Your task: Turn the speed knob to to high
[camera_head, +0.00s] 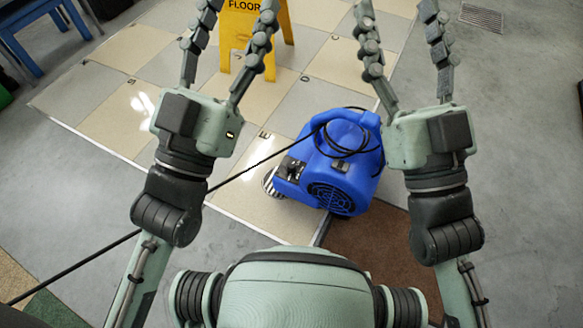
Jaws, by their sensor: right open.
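A blue floor blower (345,165) stands on the floor in the middle of the view, between my two arms, with a round dark grille facing me. A small dark control panel (290,168) is on its left side; the speed knob and its setting are too small to make out. My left gripper (238,10) is open and empty, its fingers stretching up past the blower on the left. My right gripper (396,12) is open and empty on the right, its fingertips beyond the blower. Neither gripper touches the blower.
A black cord (75,267) runs from the blower to the lower left. A yellow floor sign (240,30) stands behind my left fingers. A brown mat (375,245) lies in front of the blower. A blue table (30,30) is at the upper left.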

